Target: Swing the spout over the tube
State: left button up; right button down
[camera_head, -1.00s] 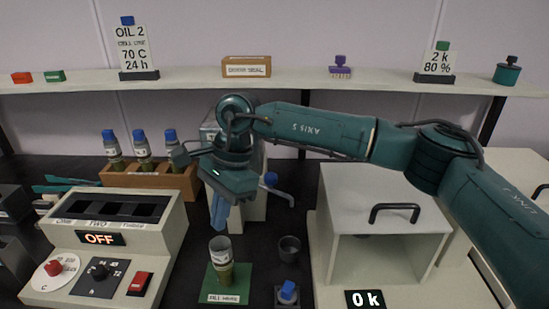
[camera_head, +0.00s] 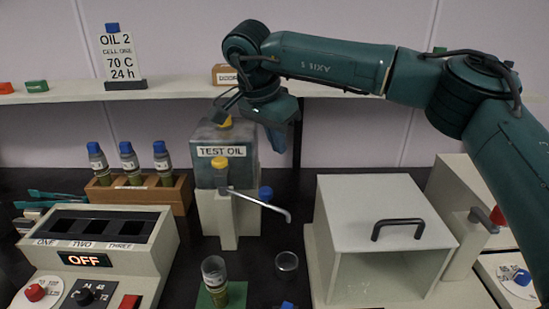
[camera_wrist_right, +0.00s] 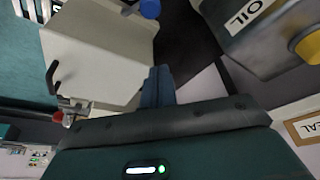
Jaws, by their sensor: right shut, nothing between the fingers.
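The spout (camera_head: 262,203) is a thin grey pipe from the front of the TEST OIL tank's stand (camera_head: 228,217). It points right and slightly toward me, its bent tip at the right. The tube (camera_head: 213,272), clear with a white label and green lower part, stands upright on a green mat (camera_head: 237,292), left of the spout tip. My right gripper (camera_head: 275,142) is raised at the tank's upper right, well above the spout and apart from it. Its blue fingers are shut and empty, also in the right wrist view (camera_wrist_right: 157,85). My left gripper is out of view.
A white chamber (camera_head: 375,210) with a black handle stands to the right. A wooden rack (camera_head: 137,192) with three capped bottles is left of the tank. A console reading OFF (camera_head: 95,245) is at front left.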

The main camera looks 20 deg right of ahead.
pick_arm(q)
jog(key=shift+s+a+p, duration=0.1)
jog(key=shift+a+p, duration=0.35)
jog(key=shift+p, duration=0.65)
pick_arm(e)
notch_tip(320, 180, down, 9)
jog(key=shift+s+a+r, duration=0.2)
jog(key=shift+s+a, duration=0.05)
jog(key=shift+a, duration=0.2)
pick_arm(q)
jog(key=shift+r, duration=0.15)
pick_arm(e)
jog(key=shift+s, duration=0.1)
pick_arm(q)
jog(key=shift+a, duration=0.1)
pick_arm(e)
jog(key=shift+a, duration=0.15)
